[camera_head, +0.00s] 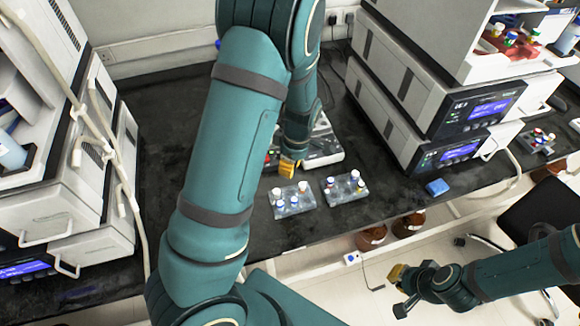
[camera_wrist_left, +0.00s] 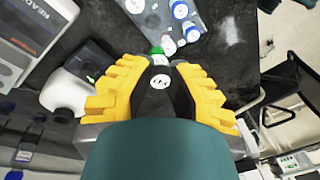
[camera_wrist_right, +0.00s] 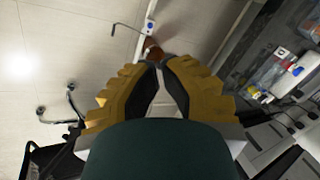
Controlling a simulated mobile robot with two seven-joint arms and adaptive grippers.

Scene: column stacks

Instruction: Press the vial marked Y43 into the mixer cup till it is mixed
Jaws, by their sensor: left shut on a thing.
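My left gripper (camera_head: 288,169) is above the dark bench, by the back of the left vial rack. In the left wrist view its yellow fingers are shut on a vial (camera_wrist_left: 160,81), whose pale round top carries a small dark mark that looks like Y43 but is hard to read. The vial's lower part is hidden. A white rounded body with a dark part, seemingly the mixer (camera_wrist_left: 66,93), stands left of the fingers; its cup cannot be made out clearly. My right gripper (camera_head: 397,279) hangs over the floor in front of the bench, its fingertips (camera_wrist_right: 160,64) together and empty.
The left rack (camera_head: 294,212) and right rack (camera_head: 347,197) hold several capped vials. A grey-white device (camera_head: 325,155) stands behind them, partly hidden by my left arm. A blue block (camera_head: 437,187) lies at right, before stacked instruments (camera_head: 425,110). Brown bottles (camera_head: 370,238) stand below the bench edge.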

